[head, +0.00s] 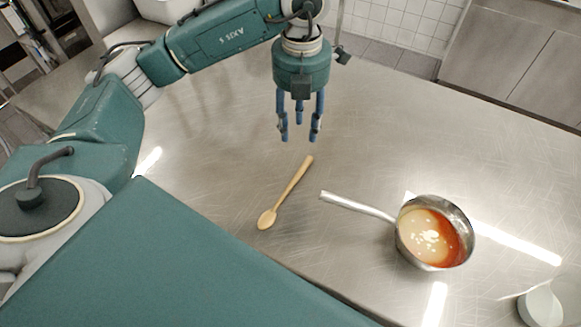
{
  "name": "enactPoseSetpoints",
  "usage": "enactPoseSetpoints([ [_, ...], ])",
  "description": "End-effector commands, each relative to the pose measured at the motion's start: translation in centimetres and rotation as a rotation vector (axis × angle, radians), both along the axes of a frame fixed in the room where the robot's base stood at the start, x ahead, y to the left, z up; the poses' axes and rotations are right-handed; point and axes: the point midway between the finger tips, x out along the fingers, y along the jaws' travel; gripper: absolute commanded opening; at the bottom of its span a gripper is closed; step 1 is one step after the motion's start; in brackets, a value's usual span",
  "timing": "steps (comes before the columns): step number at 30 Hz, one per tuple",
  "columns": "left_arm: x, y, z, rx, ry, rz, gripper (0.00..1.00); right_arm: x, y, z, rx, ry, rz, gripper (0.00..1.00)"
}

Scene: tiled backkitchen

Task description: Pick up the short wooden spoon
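The short wooden spoon (286,192) lies flat on the steel table (190,205). Its bowl points to the lower left and its handle end to the upper right. My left gripper (299,138) hangs with its blue fingers pointing down, just beyond the handle end in the picture. The fingers are spread apart and nothing shows between them. The gripper appears to be above the table and apart from the spoon. My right gripper is not in view.
A metal saucepan (467,228) with orange and cream-coloured liquid stands right of the spoon. Its handle (355,206) points left towards the spoon. A pale, rounded object (543,305) is cut off at the lower right. The table around the spoon is clear.

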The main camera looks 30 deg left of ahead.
Motion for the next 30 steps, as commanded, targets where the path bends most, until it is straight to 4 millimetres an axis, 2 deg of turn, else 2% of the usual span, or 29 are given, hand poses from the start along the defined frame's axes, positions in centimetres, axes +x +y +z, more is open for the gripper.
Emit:
enactPoseSetpoints([
  [1, 0.0, 0.0, -1.4, 0.0, 0.0, 0.0, 0.4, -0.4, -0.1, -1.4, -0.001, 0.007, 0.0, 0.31],
  [3, 0.0, 0.0, -2.3, 0.0, 0.0, 0.0, 0.4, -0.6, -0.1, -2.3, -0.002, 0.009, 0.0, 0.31],
  [9, 0.0, 0.0, -3.8, 0.0, 0.0, 0.0, 0.4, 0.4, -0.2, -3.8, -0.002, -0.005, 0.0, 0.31],
  [15, -0.1, 0.0, -5.9, 0.001, 0.006, 0.0, 0.4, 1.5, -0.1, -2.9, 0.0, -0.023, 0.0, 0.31],
  [21, 0.0, 0.0, -8.7, 0.0, 0.004, 0.0, 0.4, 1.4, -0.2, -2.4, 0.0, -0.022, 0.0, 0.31],
  [25, 0.1, -0.1, -9.4, 0.0, 0.002, 0.0, 0.4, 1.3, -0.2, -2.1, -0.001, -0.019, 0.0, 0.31],
  [30, 0.5, -0.3, -11.5, 0.0, 0.006, 0.001, 0.4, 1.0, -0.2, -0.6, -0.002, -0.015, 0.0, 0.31],
])
